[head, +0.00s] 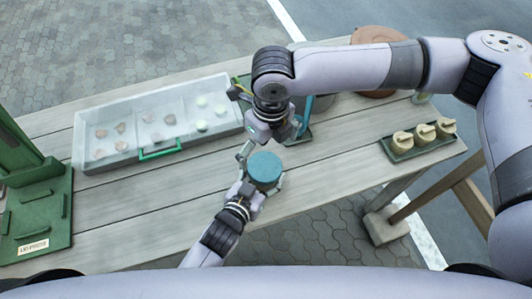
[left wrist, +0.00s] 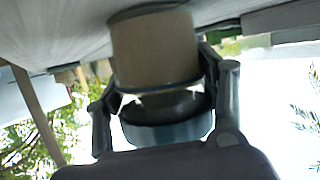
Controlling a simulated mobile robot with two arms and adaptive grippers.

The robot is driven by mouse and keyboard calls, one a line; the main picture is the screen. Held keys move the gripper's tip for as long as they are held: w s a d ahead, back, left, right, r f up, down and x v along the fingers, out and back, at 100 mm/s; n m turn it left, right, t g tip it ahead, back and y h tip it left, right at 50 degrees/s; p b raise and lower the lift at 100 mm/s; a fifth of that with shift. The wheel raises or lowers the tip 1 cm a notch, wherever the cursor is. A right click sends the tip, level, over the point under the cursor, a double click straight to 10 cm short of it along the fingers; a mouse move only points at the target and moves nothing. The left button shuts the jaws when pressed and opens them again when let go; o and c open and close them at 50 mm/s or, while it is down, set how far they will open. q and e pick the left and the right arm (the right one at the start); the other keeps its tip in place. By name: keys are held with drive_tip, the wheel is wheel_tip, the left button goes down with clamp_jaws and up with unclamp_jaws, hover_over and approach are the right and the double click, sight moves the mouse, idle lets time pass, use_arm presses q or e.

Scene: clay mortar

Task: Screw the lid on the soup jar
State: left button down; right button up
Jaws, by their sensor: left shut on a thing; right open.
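The soup jar (left wrist: 155,48) shows in the left wrist view as a tan cylinder against the table surface, which appears at the top of that picture. A teal round lid (head: 264,168) is at the jar's top; in the left wrist view the lid (left wrist: 168,133) is a dark teal disc. I cannot tell whether it is threaded on. My left gripper (head: 262,182) is shut around the jar and lid area, a finger on each side. My right gripper (head: 270,138) is open, just behind and above the lid. In the head view the lid hides the jar body.
A clear-lidded tray (head: 75,150) with several small pieces lies at the back left. A green stand (head: 45,215) is at the far left. A dark tray (head: 425,150) with three pale pots stands at the right. Bare planks (head: 130,215) lie left of the jar.

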wheel_tip(320, 180, up, 8)
drive_tip(key=shift+d+f, duration=0.2)
drive_tip(key=shift+s, duration=0.1)
use_arm(q)
drive_tip(key=shift+c, duration=1.4)
unclamp_jaws()
drive_tip(key=v, duration=1.2)
